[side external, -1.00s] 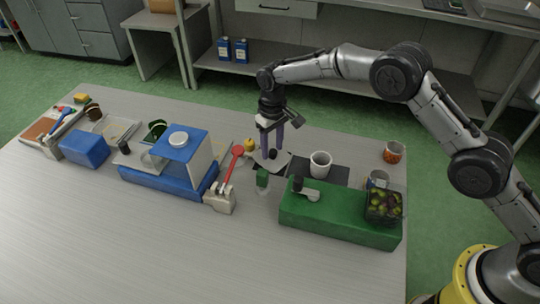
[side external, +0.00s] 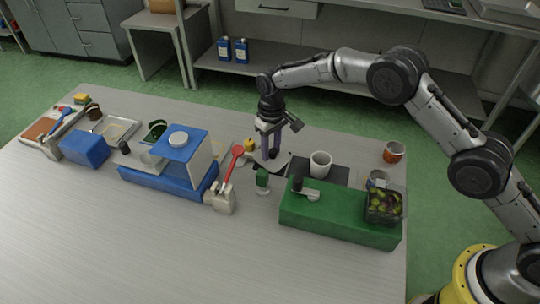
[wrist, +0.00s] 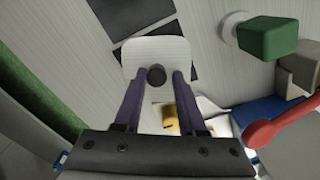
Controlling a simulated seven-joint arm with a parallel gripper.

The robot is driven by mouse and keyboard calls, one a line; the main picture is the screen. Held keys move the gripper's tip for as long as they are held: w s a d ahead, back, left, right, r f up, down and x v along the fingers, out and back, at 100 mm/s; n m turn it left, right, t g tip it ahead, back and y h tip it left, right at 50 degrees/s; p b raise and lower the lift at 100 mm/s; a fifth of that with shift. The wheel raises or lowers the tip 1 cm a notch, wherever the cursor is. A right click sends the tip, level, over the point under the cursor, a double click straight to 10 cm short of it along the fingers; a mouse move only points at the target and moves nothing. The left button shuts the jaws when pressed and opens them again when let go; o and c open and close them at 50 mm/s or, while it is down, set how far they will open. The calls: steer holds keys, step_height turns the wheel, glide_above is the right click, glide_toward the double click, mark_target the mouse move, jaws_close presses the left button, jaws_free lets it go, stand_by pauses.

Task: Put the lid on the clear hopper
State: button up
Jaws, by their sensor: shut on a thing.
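The lid (wrist: 157,52) is a pale, flat, rounded-square plate with a dark round knob (wrist: 156,75). My gripper (side external: 270,159) is shut on the knob, with a finger at each side of it in the wrist view (wrist: 155,77). In the side view the lid shows as a pale plate (side external: 281,165) under the fingertips, low over the table; I cannot tell whether it touches. The clear hopper (side external: 384,208), filled with green and dark olives, sits at the right end of a green machine body (side external: 335,219), right of my gripper. Its open top faces up.
A white cup (side external: 320,164) on a dark mat (side external: 338,172) stands between my gripper and the hopper. A metal cup (side external: 378,178) and an orange cup (side external: 394,152) stand behind the hopper. A green-topped piece (side external: 262,179), a red-handled tool (side external: 229,168) and a blue machine (side external: 180,143) are nearby.

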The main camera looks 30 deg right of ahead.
mark_target(272, 150)
steer(key=shift+s+d+f, duration=0.1)
steer(key=shift+d+f, duration=0.25)
jaws_close()
step_height(272, 150, up, 5)
steer(key=shift+a+f, duration=0.1)
steer(key=shift+a, duration=0.05)
steer(key=shift+r, duration=1.1)
steer(key=shift+r, duration=0.15)
steer(key=s+d+r+n, duration=0.1)
steer(key=s+d+r, duration=0.1)
steer(key=s+r, duration=0.35)
steer(key=s+d+r+n, duration=0.1)
steer(key=s+d+r, duration=0.15)
steer(key=s, duration=0.55)
steer(key=s+d+f+n+g+h, duration=0.1)
steer(key=s+d, duration=0.5)
steer(key=s, duration=1)
steer(key=shift+s+n, duration=0.4)
steer(key=shift+n, duration=0.4)
steer(key=shift+d+f, duration=0.1)
steer(key=shift+f, duration=0.35)
